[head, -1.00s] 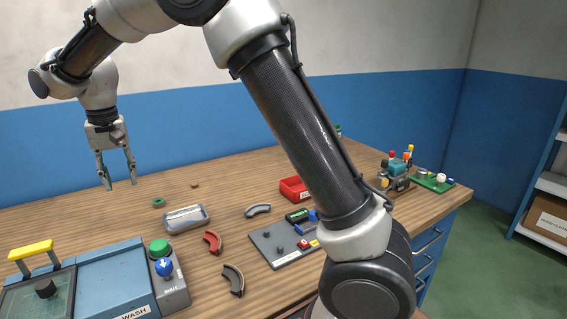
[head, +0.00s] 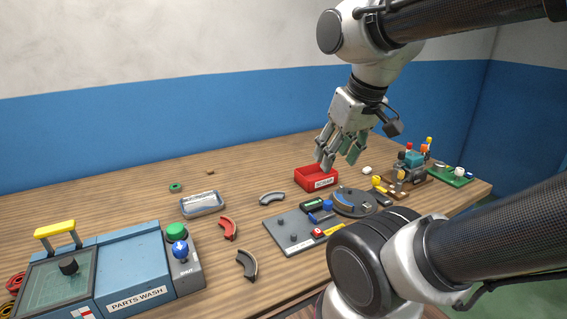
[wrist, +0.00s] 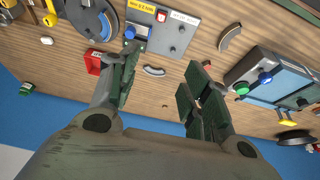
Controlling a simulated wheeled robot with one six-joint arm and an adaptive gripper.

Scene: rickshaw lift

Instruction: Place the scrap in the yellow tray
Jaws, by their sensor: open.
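No yellow tray shows in either view. A red bin (head: 317,180) with a white label, too small to read surely, stands at the back right of the bench; it also shows in the wrist view (wrist: 93,63). I cannot tell which piece is the scrap. A small brown bit (head: 210,172) and a green ring (head: 175,187) lie at the back left. A grey curved piece (head: 272,198), a red one (head: 228,228) and a dark one (head: 247,264) lie mid-bench. My gripper (head: 339,162) is open and empty, pointing down above the bench near the red bin.
A metal tray (head: 201,209) with a label sits left of centre. A grey pegged plate (head: 284,239) and a round dark turntable (head: 352,207) are in the middle right. A blue parts-wash box (head: 135,268) fills the front left. Small coloured parts crowd the right end.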

